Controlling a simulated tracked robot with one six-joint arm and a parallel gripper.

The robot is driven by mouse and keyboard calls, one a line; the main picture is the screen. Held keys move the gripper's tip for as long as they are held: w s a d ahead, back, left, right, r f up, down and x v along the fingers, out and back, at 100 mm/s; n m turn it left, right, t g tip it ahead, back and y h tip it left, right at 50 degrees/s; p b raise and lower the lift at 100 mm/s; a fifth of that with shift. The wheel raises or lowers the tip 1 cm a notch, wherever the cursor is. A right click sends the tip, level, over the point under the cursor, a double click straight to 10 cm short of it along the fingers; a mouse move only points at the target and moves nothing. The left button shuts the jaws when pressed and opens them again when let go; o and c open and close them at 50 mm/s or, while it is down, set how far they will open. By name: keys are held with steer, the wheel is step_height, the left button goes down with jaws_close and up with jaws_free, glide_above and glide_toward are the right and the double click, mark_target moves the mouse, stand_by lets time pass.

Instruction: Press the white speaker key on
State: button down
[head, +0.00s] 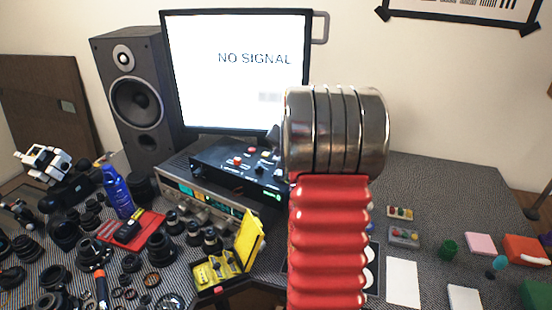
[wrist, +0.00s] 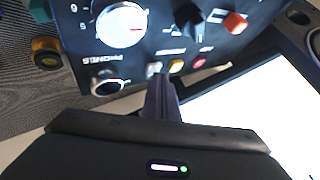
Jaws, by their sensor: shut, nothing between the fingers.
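In the wrist view a dark control panel (wrist: 190,40) shows upside down, with a row of small keys. The white key (wrist: 154,68) is at the left of the row, a yellow key (wrist: 176,66) is beside it and a red key (wrist: 199,62) is at the right. My gripper (wrist: 163,79) is shut and empty, its tips right by the white and yellow keys. I cannot tell whether they touch a key. In the head view the black control box (head: 220,163) sits behind my arm, which hides its right part.
A monitor (head: 235,75) and a speaker (head: 138,95) stand behind the box. Lens parts crowd the table's left side.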

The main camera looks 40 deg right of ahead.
steer(key=shift+r, duration=0.1)
stand_by(0.3)
steer(key=shift+r, duration=0.35)
steer(key=shift+r, duration=0.1)
steer(key=shift+r, duration=2.9)
